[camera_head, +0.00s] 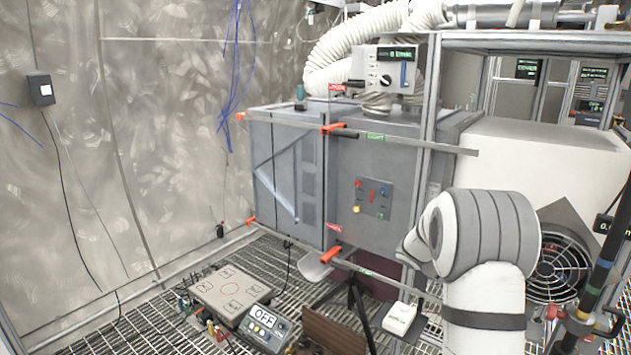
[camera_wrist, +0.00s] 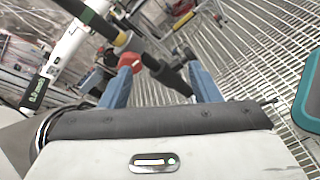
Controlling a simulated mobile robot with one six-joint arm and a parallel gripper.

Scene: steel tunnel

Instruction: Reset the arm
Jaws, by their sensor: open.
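My arm (camera_head: 487,245) shows in the head view at the right, bent at a thick white and grey joint. My gripper is not clearly seen there. In the wrist view my gripper (camera_wrist: 162,78) has its two blue fingers apart, with nothing held between them. A dark pipe with a red fitting (camera_wrist: 130,62) and a yellow ring lies beyond the fingers and shows partly between them. I cannot tell how far it is from the fingertips.
A grey cabinet (camera_head: 375,185) with orange-tipped bars stands at the centre. A platform scale (camera_head: 230,292) and a control box (camera_head: 265,324) reading OFF sit on the grated floor. A round fan (camera_head: 553,268) and a dark pipe (camera_head: 607,250) are close at the right.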

